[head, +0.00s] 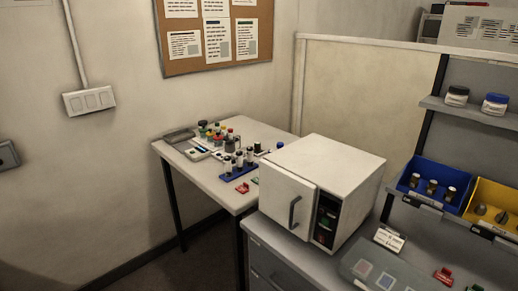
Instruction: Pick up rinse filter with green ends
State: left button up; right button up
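Neither of my grippers is in view. I cannot make out for certain a rinse filter with green ends; the small parts are too small to tell. A group of small cylinders with coloured tops (210,132), some of them green, stands on the white side table (215,188). In front of them, several dark cylinders with pale bands (239,160) stand upright in a blue rack (240,172). A small dark cylinder (257,148) stands to the right of the rack. Several dark cylinders with pale tops (431,187) are in the blue bin (408,182) at right.
A white box-shaped appliance (328,165) with a closed door stands on the grey counter (432,246). A yellow bin (486,192) is beside the blue bin. Two jars (457,96) stand on the shelf (470,112). A red clip (242,188) lies at the table's front.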

aim_at(257, 144)
jog(key=i+l, duration=0.1)
jog(key=i, duration=0.35)
jog(key=i+l, duration=0.1)
jog(key=i, duration=0.35)
